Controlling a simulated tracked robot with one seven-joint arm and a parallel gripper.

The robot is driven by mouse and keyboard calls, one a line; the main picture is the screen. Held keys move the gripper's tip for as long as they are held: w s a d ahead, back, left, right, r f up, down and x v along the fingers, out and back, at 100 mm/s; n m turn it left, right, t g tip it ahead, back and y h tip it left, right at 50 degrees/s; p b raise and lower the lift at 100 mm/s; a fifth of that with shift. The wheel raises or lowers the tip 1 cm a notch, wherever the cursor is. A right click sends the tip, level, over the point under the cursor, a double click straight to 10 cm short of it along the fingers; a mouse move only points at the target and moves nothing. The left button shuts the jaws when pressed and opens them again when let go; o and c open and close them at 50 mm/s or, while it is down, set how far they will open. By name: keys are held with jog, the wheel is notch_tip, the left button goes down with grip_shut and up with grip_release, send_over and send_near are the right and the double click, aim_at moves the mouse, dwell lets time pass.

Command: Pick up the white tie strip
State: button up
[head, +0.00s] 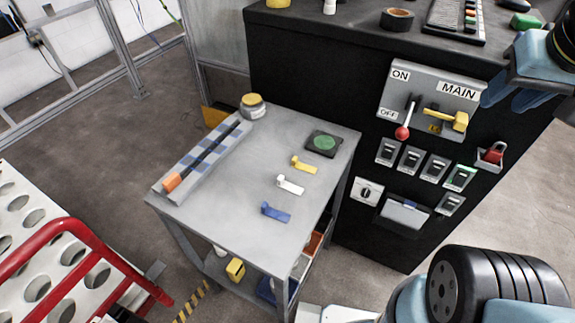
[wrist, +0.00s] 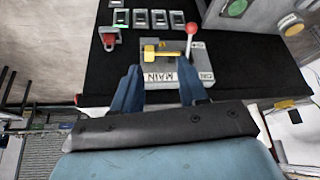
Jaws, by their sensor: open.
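The white tie strip (head: 290,185) lies flat on the grey table (head: 222,205) in the head view, between a yellow strip (head: 303,165) and a blue strip (head: 275,212). My gripper (head: 512,92) is at the upper right of the head view, in front of the black cabinet and well apart from the white strip. In the wrist view my gripper (wrist: 158,88) shows two blue fingers spread apart with nothing held between them. The white strip cannot be made out clearly in the wrist view.
A black cabinet (head: 310,95) with a switch panel, a red-knobbed lever (head: 403,132) and a yellow handle (head: 447,119) stands right of the table. On the table are a green round pad (head: 324,142), a yellow-lidded jar (head: 252,106) and a long tray (head: 225,150).

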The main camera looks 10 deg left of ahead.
jog(key=shift+o, duration=0.7)
jog(key=shift+a, duration=0.1)
jog(key=w+a+f+n+g, duration=0.1)
jog(key=w+a+f+n, duration=0.1)
jog(key=w+a+n, duration=0.3)
jog(key=n+g, duration=0.5)
jog(key=n, duration=0.5)
send_over(280, 176)
jog(key=f, duration=2.4)
jog(key=shift+a, duration=0.35)
jog(key=shift+d+f, duration=0.15)
jog(key=shift+f, duration=1.35)
jog(key=shift+d+f, duration=0.15)
jog(key=shift+f, duration=1.35)
